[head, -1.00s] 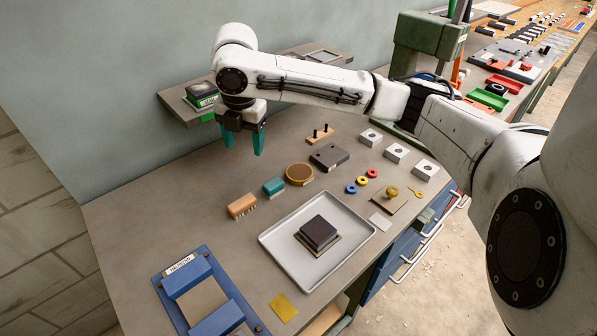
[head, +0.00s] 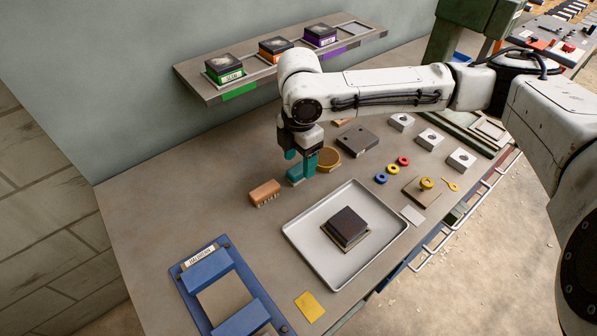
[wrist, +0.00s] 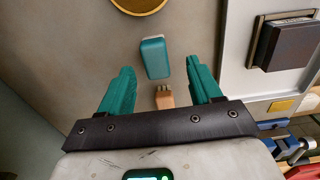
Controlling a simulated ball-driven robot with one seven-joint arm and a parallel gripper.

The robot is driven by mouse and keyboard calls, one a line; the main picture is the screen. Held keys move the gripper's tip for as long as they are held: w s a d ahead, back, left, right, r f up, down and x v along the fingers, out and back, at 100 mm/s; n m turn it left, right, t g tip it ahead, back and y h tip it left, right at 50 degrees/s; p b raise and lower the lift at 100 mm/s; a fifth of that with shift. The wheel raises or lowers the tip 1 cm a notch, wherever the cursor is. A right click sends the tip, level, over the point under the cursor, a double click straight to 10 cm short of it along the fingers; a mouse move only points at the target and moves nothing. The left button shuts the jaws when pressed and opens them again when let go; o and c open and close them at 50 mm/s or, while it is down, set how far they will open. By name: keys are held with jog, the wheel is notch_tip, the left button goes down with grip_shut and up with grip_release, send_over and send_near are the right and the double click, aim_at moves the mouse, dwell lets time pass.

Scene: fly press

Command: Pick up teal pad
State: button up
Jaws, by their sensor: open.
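The teal pad (head: 295,176) is a small block with a pale base, lying on the bench between the brush and the round brass-rimmed disc. In the wrist view the teal pad (wrist: 155,58) lies ahead of and between the two teal fingers. My gripper (head: 301,162) is open and empty, pointing down above the pad, and its fingers hide part of it in the head view. In the wrist view my gripper (wrist: 160,68) has its fingers spread wider than the pad, apart from it. The exact height above the pad is hard to tell.
The wooden brush (head: 265,190) and the round disc (head: 329,157) sit close on either side. A grey tray (head: 312,256) holds a dark block (head: 346,226). A dark plate (head: 357,138) lies behind. A wall shelf (head: 273,81) holds several boxed blocks. A blue fixture (head: 207,268) stands front left.

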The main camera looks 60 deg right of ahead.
aim_at(298, 168)
jog(key=shift+w+f+p, duration=0.15)
jog(key=shift+f, duration=1.05)
jog(key=shift+w+f+p, duration=0.1)
jog(key=shift+f+p, duration=0.05)
jog(key=shift+f, duration=1)
jog(key=shift+d, duration=0.1)
jog(key=c, duration=1)
jog(key=shift+r, duration=0.2)
jog(key=shift+c, duration=0.2)
jog(key=shift+r, duration=0.55)
jog(key=s+a+r+p, duration=0.1)
jog(key=s+r+p, duration=0.1)
jog(key=s+r, duration=0.9)
jog(key=s, duration=0.3)
jog(key=shift+r, duration=0.35)
